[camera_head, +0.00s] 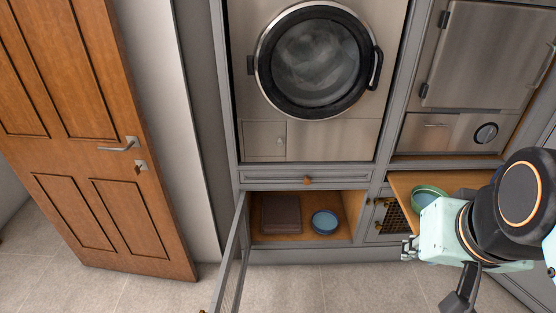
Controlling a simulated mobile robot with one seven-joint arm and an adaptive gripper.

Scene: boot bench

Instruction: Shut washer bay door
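The washer (312,62) is set in a grey cabinet, and its round dark-rimmed glass door looks shut. Below it, a low compartment (300,236) stands open. Its framed door (233,262) is hinged on the left and swung well out toward me, with its near end at the bottom edge of the view. I cannot tell from the picture which of these is called the washer bay door. My gripper (408,248) appears at the right, in front of the lower cabinets and well right of the swung-out door. Its fingertips are too small to read.
The compartment holds a brown box (281,214) and a blue bowl (325,221). A narrow drawer (306,180) above looks shut. At right, a green bowl (428,195) sits on a wooden surface near my arm. A wooden room door (95,150) stands left. Floor (300,285) in front is clear.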

